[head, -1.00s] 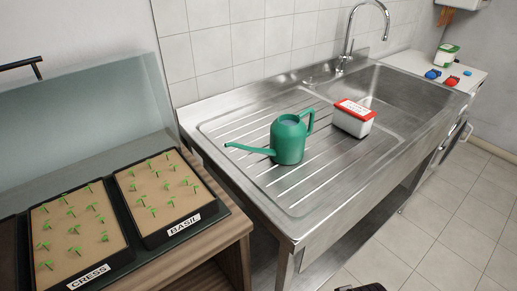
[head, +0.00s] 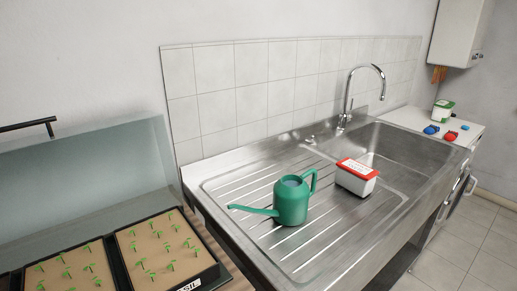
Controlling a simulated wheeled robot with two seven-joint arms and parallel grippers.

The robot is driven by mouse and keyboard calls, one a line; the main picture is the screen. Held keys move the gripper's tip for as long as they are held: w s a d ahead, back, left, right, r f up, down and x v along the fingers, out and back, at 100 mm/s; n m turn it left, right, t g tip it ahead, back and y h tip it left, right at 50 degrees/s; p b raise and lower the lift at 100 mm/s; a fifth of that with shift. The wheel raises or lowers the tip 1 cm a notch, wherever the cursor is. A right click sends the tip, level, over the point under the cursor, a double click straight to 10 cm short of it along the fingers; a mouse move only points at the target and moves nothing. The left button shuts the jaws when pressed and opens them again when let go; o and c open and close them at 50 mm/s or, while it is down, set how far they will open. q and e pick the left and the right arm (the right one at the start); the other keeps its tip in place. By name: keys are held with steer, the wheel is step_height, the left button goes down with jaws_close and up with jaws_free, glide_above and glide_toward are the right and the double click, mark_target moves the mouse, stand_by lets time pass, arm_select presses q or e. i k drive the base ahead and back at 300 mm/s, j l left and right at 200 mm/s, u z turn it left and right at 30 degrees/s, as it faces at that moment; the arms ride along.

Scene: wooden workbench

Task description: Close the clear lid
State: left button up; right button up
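The clear lid (head: 90,192) stands raised at the left, behind the seed trays, as a large see-through bluish panel leaning near the wall. A dark bar handle (head: 28,125) shows at its top edge at the far left. Below it are two dark trays with brown soil and small green seedlings, a left tray (head: 68,268) and a right tray (head: 163,250). Neither of my grippers is in view.
A steel sink with drainboard (head: 240,190) stands right of the trays. On it are a green watering can (head: 291,202) and a red-and-white box (head: 356,178). A tap (head: 345,105) rises behind the basin. A white-and-green tub (head: 443,110) stands at the far right.

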mark_target(44, 137)
steer(key=u, duration=1.35)
steer(key=i+l+u, duration=0.1)
steer(key=u, duration=0.2)
steer(key=l, duration=0.1)
